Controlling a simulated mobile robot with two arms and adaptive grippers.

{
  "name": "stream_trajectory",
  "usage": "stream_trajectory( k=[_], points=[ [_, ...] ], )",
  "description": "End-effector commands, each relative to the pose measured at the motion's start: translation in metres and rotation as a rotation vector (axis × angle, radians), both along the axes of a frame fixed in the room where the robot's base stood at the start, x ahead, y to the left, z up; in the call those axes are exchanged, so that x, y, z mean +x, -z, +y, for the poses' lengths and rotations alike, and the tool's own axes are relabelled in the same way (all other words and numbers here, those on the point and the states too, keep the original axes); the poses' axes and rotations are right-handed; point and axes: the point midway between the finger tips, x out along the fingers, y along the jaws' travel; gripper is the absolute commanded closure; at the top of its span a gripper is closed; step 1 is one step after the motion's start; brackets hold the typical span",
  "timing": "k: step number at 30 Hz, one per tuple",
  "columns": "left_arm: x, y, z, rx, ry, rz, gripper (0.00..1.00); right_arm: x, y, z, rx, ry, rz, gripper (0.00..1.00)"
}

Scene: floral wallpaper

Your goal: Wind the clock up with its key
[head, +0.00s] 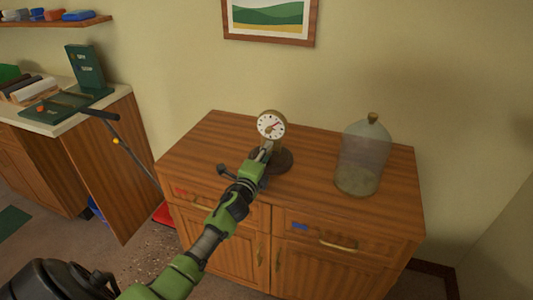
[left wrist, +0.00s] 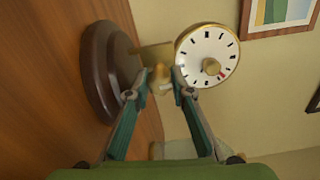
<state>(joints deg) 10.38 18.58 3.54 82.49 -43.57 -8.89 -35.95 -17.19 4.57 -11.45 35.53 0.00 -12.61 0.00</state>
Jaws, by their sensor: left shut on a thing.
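The clock (head: 271,125) has a round white dial with black marks and a red mark, above a round dark brown base (head: 284,160). It stands on a wooden cabinet. In the left wrist view its dial (left wrist: 205,52) is at upper right, with a brass knob on its face, and the base (left wrist: 98,75) is at left. My left gripper (head: 264,154) is just below the dial, in front of the clock. In the left wrist view its fingers (left wrist: 160,92) are on either side of a small brass piece, which looks like the key (left wrist: 160,76). The fingers partly hide it.
A glass jar with a cork (head: 362,160) stands on the cabinet (head: 222,135) to the right. A dark rod-like thing (head: 224,169) shows left of my gripper. The cabinet's back left is clear. A counter (head: 105,98) with a green board is at far left.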

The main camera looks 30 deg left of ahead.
Motion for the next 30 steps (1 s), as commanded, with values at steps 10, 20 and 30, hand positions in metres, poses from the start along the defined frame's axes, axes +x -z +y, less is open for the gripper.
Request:
stream_trajectory(
  k=[10,20,30],
  points=[
    [-0.0005,0.0021,-0.0001,0.042,0.000,0.014,1.00,0.0000,0.0009,0.0003,0.000,0.000,0.000,0.66],
    [-0.0005,0.0021,-0.0001,0.041,0.000,0.014,0.66,0.0000,0.0008,0.0004,0.000,0.000,0.000,0.66],
    [-0.0006,0.0031,0.0000,0.040,-0.001,0.015,0.61,0.0000,0.0009,0.0004,0.000,0.000,0.000,0.66]
  ],
)
